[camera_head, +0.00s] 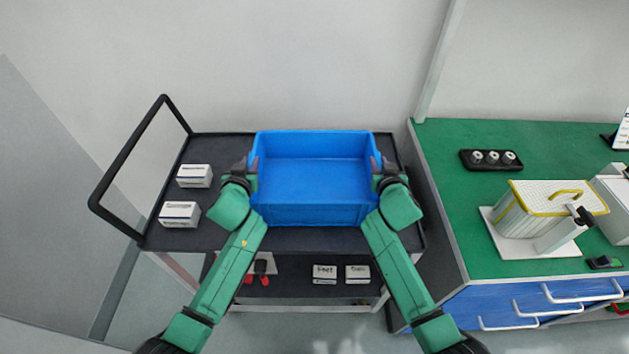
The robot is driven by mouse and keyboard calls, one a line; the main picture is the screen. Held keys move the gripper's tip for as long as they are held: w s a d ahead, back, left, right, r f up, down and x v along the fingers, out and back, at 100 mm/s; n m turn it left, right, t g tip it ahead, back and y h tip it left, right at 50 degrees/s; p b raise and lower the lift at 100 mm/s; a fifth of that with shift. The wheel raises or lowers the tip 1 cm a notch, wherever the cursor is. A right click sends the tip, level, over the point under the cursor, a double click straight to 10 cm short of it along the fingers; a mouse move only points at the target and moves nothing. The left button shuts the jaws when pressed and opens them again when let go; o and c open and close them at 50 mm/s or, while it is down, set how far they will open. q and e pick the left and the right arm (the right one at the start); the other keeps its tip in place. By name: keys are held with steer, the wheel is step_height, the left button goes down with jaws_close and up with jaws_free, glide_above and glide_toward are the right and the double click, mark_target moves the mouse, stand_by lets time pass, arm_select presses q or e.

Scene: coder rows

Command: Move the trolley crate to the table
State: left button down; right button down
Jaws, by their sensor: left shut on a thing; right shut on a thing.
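The blue crate (314,213) is empty and upright over the dark top shelf of the trolley (300,240); I cannot tell whether it rests on the shelf or hangs just above it. My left gripper (250,168) is shut on the crate's left side wall. My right gripper (378,168) is shut on its right side wall. The fingertips are partly hidden against the walls. The table (450,158) has a green top and stands to the right of the trolley.
Two white boxes (194,176) (179,214) sit on the trolley's left, near its black handle (130,150). The lower shelf holds small boxes (325,273). On the table are a black tray (491,160) and a white-and-yellow machine (545,205). The table's left front is clear.

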stand_by(0.8)
